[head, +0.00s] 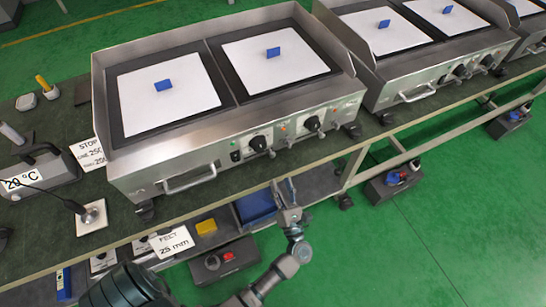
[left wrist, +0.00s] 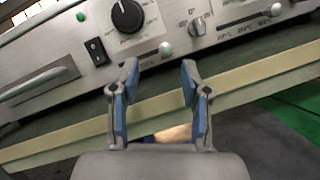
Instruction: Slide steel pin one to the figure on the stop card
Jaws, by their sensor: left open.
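The griddle's front panel (head: 225,152) carries knobs, switches and slotted scales. In the left wrist view a round steel pin (left wrist: 166,48) stands below right of the black knob (left wrist: 127,15). A second round steel pin (left wrist: 275,9) sits by a dark slot at the upper right. I cannot tell which is pin one. The stop card (head: 88,153) stands left of the griddle, partly covered by it; "STOP" and "250" are readable. My left gripper (head: 286,192) is open and empty, below and in front of the panel, apart from both pins. My right gripper is not in view.
The bench's pale front edge (left wrist: 50,150) runs below the panel, close to my left gripper. A bar handle (head: 188,180) juts from the panel's left side. A lower shelf holds a blue bin (head: 257,206) and a "FEET 25 mm" card (head: 172,243). A second griddle stands right.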

